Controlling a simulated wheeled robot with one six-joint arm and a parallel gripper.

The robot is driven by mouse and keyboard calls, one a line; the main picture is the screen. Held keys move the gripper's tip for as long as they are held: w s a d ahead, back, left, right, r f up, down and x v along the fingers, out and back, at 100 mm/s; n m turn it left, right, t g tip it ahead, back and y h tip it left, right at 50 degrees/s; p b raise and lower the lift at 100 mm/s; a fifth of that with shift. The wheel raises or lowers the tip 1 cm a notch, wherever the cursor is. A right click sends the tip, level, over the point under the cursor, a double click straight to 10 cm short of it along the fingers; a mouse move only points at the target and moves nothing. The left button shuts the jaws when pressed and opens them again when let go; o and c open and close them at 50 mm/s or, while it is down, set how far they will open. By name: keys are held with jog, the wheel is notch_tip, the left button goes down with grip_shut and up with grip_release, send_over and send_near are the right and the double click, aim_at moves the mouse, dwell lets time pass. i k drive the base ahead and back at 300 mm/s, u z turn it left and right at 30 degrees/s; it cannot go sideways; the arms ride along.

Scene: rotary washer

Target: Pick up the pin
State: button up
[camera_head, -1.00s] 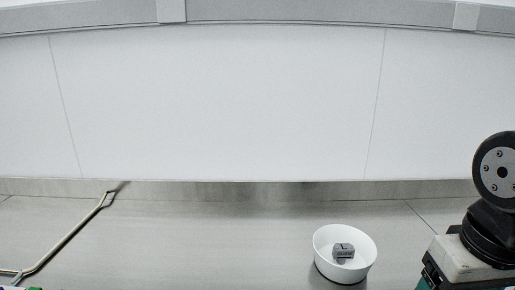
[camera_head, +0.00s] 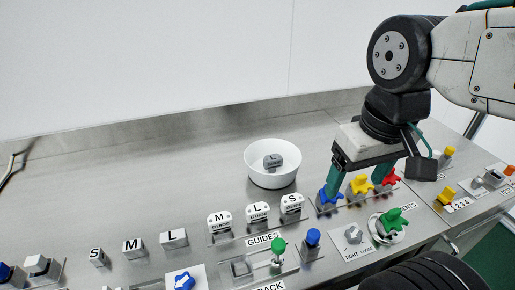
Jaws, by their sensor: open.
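My gripper (camera_head: 360,181) points down at the right with its teal fingers apart. It is over the row of star-shaped pieces: a blue one (camera_head: 330,197), a yellow one (camera_head: 361,185) and a red one (camera_head: 389,177). The left finger is by the blue piece and the right finger is near the red one; I cannot tell whether they touch. An upright green-topped pin-like piece (camera_head: 278,247) and a blue-topped one (camera_head: 312,238) stand in front, left of my gripper. No label shows which piece is the pin.
A white bowl (camera_head: 258,178) holds a grey block (camera_head: 272,161). White guide blocks (camera_head: 258,214) marked M, L and S stand below it. A green knob (camera_head: 393,220) is at the right front. The counter behind and left of the bowl is clear.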

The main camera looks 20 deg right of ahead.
aim_at(313, 234)
jog(key=k, duration=0.5)
jog(key=u, duration=1.4)
jog(key=k, duration=1.1)
jog(key=z, duration=1.3)
jog(key=i, duration=0.5)
jog(key=z, duration=0.05)
